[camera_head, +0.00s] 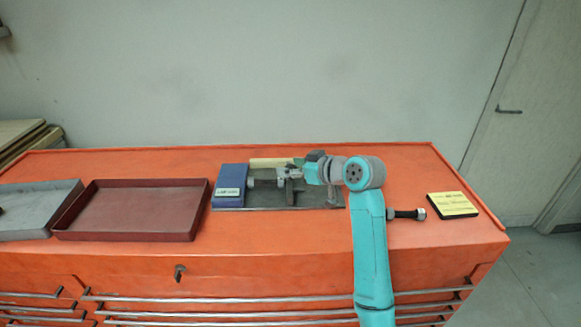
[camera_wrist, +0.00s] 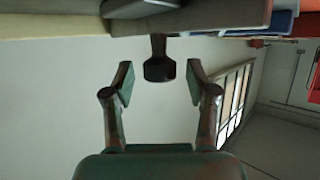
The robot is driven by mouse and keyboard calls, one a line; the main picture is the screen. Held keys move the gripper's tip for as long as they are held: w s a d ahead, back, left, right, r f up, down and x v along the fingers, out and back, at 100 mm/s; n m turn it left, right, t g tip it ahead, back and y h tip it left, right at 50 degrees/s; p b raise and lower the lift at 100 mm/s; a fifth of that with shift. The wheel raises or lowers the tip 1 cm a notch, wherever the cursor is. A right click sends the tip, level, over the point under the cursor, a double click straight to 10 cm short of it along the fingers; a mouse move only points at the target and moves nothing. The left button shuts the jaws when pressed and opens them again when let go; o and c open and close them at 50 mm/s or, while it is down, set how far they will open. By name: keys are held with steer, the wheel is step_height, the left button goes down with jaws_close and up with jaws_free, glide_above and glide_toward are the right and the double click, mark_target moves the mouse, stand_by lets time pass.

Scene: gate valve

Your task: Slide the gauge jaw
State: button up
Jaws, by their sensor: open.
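A grey gauge-like fixture (camera_head: 289,190) with an upright piece stands on a dark plate, partly hidden by my wrist and gripper. In the wrist view, a dark stem with a round knob (camera_wrist: 159,67) sticks out from a grey body (camera_wrist: 200,22). I cannot tell for sure which part is the gauge jaw. My gripper (camera_wrist: 160,84) is open, with one finger on each side of the knob and visible gaps to both. Nothing is held. In the head view my gripper (camera_head: 284,174) is at the fixture, small and hard to make out.
A blue block (camera_head: 229,180) with a label stands at the dark plate's (camera_head: 262,207) left end. A red tray (camera_head: 130,208) and a grey tray (camera_head: 40,205) lie further left. A black-and-yellow pad (camera_head: 453,205) lies at right on the orange cabinet top (camera_head: 290,232). A wall rises behind.

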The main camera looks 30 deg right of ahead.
steer(key=shift+w+a+f, duration=0.1)
steer(key=shift+w+f, duration=0.05)
steer(key=shift+w, duration=0.2)
steer(key=shift+c, duration=0.2)
jaws_close()
steer(key=shift+s+d, duration=0.65)
steer(key=shift+d, duration=0.5)
steer(key=shift+s+d, duration=0.65)
steer(key=shift+d, duration=0.5)
steer(key=shift+s+d, duration=0.65)
steer(key=shift+d, duration=0.5)
steer(key=shift+o, duration=0.2)
jaws_free()
steer(key=shift+s, duration=0.1)
steer(key=v, duration=1.2)
